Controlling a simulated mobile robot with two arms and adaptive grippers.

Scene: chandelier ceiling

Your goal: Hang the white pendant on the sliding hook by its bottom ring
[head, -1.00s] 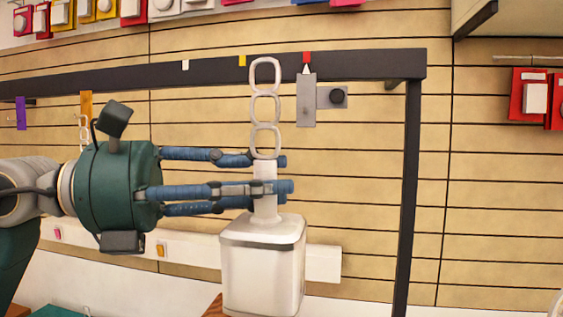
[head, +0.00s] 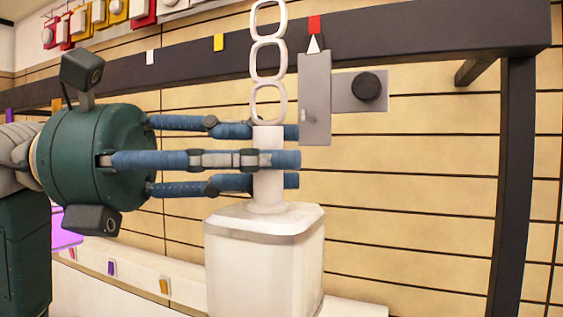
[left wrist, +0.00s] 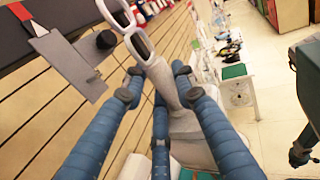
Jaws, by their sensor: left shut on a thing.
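The white pendant (head: 265,260) hangs upright in my left gripper (head: 292,160), whose blue fingers are shut around its neck. Several linked white rings rise above the neck; the bottom ring (head: 254,103) sits just above the fingers. The sliding hook (head: 314,100) is a grey plate with a black knob (head: 366,87) on the dark rail, just right of the rings in the head view.
The dark rail (head: 430,38) runs across the top, with a dark post (head: 514,170) at right. White and yellow markers sit on the rail; a red one (head: 315,24) is above the hook. A slatted wall stands behind. The space right of the pendant looks free.

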